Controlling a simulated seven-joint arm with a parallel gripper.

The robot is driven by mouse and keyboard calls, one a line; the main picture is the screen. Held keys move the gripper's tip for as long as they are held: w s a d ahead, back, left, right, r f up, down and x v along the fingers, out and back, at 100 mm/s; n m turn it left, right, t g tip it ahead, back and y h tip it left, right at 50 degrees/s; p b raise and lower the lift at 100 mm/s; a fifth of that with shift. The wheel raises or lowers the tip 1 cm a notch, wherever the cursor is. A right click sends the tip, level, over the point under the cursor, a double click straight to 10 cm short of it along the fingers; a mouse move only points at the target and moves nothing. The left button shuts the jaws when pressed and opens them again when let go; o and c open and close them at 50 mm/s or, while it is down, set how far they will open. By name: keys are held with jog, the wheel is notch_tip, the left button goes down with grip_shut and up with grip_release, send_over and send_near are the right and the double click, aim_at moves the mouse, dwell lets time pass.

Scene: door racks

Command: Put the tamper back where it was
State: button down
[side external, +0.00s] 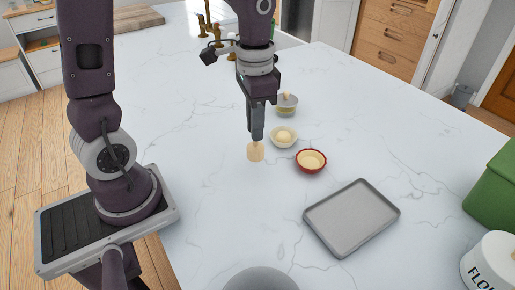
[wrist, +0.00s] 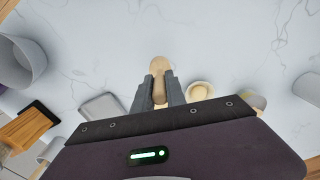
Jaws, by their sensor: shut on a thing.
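The tamper (side external: 255,152) is pale wood with a wide flat end. My gripper (side external: 256,138) is shut on its narrower part, and the wide end points down below the fingers. In the wrist view the tamper (wrist: 160,66) shows its round end beyond the fingertips, with its narrow part between the fingers of my gripper (wrist: 159,90). It is over the white marble counter (side external: 200,190), left of the cream bowl (side external: 283,136). I cannot tell whether its lower end touches the counter.
A red bowl (side external: 311,161) with pale contents sits right of the tamper. A glass container (side external: 286,104) stands behind the cream bowl. A grey tray (side external: 350,218) lies to the right front. A grey bowl (side external: 262,281) is at the front edge. Counter left of the tamper is clear.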

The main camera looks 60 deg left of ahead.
aim_at(255, 147)
notch_tip(255, 147, down, 4)
jog(key=shift+f, duration=0.25)
jog(key=shift+f, duration=0.15)
jog(key=c, duration=1.4)
grip_release()
jog(key=shift+o, duration=0.2)
notch_tip(255, 147, up, 13)
jog(key=shift+s+d+f, duration=0.1)
jog(key=shift+f, duration=0.1)
jog(key=s+d+r+n+t, duration=0.2)
jog(key=s+t, duration=0.3)
jog(key=s, duration=0.8)
jog(key=shift+d+n+t, duration=0.2)
jog(key=shift+n+t, duration=0.1)
jog(key=shift+n, duration=0.2)
